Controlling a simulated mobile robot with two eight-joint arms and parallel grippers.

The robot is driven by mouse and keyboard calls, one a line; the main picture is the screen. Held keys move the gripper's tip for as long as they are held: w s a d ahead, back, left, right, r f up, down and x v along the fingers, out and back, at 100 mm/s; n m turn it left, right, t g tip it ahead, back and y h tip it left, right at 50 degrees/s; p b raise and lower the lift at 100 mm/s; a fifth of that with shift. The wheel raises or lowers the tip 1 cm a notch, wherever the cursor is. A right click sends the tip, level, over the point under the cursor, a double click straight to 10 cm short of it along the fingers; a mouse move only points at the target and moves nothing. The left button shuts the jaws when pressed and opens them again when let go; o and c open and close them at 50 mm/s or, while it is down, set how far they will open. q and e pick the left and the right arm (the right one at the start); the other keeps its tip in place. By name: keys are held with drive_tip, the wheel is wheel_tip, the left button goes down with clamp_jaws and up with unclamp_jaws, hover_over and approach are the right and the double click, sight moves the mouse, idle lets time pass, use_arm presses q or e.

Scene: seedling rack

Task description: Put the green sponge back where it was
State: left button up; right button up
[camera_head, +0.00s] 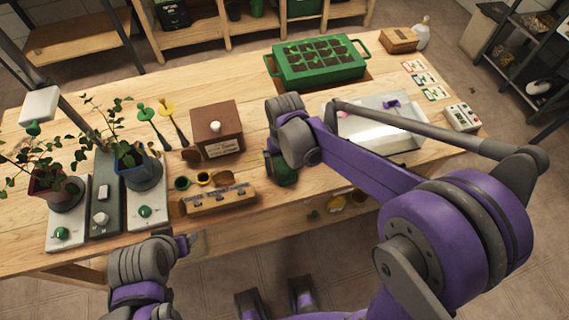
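A dark green item (284,173) shows just below my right wrist, by the front edge of the wooden table (330,172). It may be the green sponge, but it is partly covered and I cannot tell for sure. My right gripper (277,161) is at this green item, with its fingers mostly hidden by my own arm. Whether it is shut on the item cannot be seen. My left gripper (193,243) is low at the table's front edge, away from the green item, and its opening is unclear.
A green seedling tray (317,74) stands at the back. A white tray (355,132) lies partly behind my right arm. A brown box (216,130), a wooden holder (218,203) and potted plants (143,172) fill the left. Bare wood shows between the box and seedling tray.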

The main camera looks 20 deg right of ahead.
sight(284, 164)
drive_tip(key=shift+r, duration=0.3)
wheel_tip(284, 164, up, 12)
drive_tip(key=p, duration=0.2)
drive_tip(key=s+d+f+t, duration=0.2)
drive_tip(key=s+d+f, duration=0.1)
drive_tip(key=s, duration=0.4)
drive_tip(key=s+d+f+t, duration=0.3)
drive_tip(key=s, duration=0.5)
drive_tip(key=shift+d, duration=0.3)
drive_tip(key=shift+d, duration=0.1)
